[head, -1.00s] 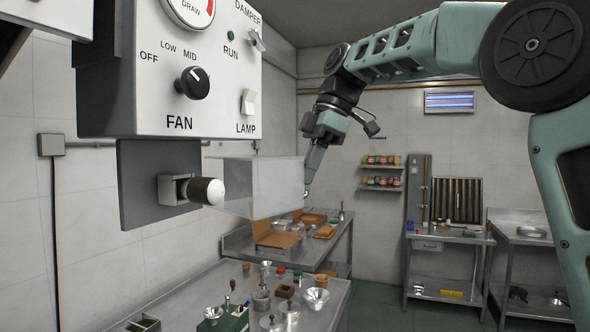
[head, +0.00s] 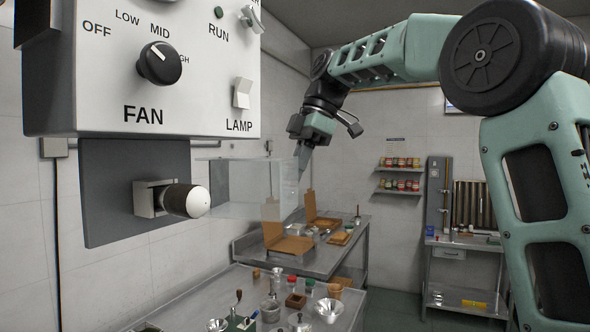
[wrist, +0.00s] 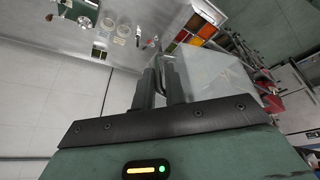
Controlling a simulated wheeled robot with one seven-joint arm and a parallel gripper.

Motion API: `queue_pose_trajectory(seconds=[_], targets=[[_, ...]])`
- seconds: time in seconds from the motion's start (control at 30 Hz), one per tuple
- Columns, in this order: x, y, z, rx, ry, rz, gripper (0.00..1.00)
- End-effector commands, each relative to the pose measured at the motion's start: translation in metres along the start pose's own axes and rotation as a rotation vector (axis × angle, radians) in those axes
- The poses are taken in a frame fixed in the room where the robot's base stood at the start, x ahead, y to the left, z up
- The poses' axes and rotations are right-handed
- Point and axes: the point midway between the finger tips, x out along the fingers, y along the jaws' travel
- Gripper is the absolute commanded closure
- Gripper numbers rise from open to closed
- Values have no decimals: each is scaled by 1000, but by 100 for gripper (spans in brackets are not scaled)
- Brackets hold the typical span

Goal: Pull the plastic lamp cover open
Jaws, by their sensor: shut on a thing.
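The clear plastic lamp cover (head: 248,188) is a see-through box to the right of the lamp bulb (head: 188,200) on the dark plate below the control panel. The bulb's white tip is at the cover's left edge, and most of the bulb shows bare. My gripper (head: 301,172) is at the cover's far right side, shut on it. The fingertips are partly hidden behind the cover's clear wall in the head view. In the wrist view my gripper's fingers (wrist: 160,82) are close together, with the cover (wrist: 212,82) to their right.
The control panel (head: 150,70) with fan knob (head: 160,63) and lamp switch (head: 242,93) hangs above the bulb. Below, a steel bench (head: 195,290) holds cups and small tools. A second bench (head: 350,245) stands behind it, and wall shelves (head: 400,180) are farther back.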

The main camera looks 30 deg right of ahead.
Motion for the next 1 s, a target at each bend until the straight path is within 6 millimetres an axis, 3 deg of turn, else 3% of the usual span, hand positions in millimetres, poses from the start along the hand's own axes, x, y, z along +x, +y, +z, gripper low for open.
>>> queue_pose_trajectory(seconds=[0.03,0.37,0.4,0.77,1.0], targets=[[1,-3,-8,-11,10,-6,100],[1,-3,-8,-12,10,-8,100],[1,-3,-8,-12,10,-8,77],[0,-3,-7,-12,10,-8,77],[-29,-2,-6,-12,10,1,77]])
